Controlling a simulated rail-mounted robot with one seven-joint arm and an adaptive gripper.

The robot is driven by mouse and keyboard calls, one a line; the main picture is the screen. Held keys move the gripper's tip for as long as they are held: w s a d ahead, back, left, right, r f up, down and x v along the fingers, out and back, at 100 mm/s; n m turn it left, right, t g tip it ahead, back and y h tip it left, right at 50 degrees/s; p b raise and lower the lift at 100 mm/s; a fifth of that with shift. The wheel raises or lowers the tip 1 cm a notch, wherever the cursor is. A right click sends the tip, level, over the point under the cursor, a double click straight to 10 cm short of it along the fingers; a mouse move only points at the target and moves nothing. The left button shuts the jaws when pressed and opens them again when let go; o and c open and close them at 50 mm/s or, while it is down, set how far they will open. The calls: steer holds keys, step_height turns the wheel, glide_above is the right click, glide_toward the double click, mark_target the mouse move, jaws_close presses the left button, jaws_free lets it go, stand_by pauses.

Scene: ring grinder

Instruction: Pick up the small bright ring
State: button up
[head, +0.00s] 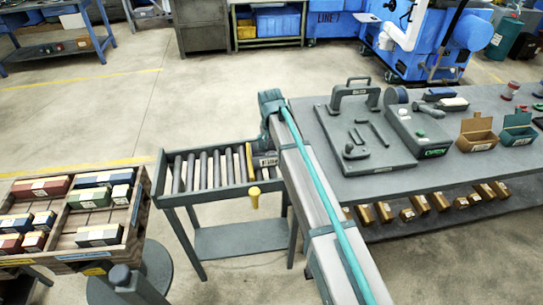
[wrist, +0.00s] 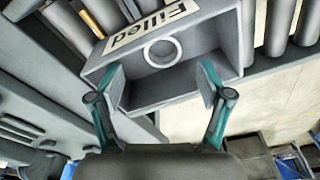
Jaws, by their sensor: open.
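The small bright ring (wrist: 162,52) lies flat in a grey open tray (wrist: 165,98) with a label reading "Filled". My gripper (wrist: 162,80) is open and empty in the wrist view, with its teal-edged fingers spread left and right. The ring appears between and beyond the fingertips, apart from both. The fingers overlap the tray in the picture; I cannot tell whether they touch it. In the head view, part of the labelled tray (head: 265,161) shows on the roller stand beside my arm. The ring and my fingertips are not discernible there.
The roller stand (head: 205,172) has grey rollers and a yellow bar. A wooden rack (head: 75,218) with coloured boxes stands left. A grey workbench (head: 450,180) right holds a fixture plate, tools and small bins. Open floor (head: 110,105) lies behind the rack.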

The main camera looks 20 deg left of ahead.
mark_target(271, 153)
steer(key=shift+w+a+f+p, duration=0.15)
steer(key=shift+f+p, duration=0.3)
steer(key=shift+f, duration=0.7)
steer(key=shift+w+a+f+p, duration=0.1)
steer(key=shift+f+p, duration=0.35)
steer(key=shift+f, duration=0.65)
steer(key=c, duration=1.3)
steer(key=shift+o, duration=0.2)
steer(key=shift+r, duration=0.15)
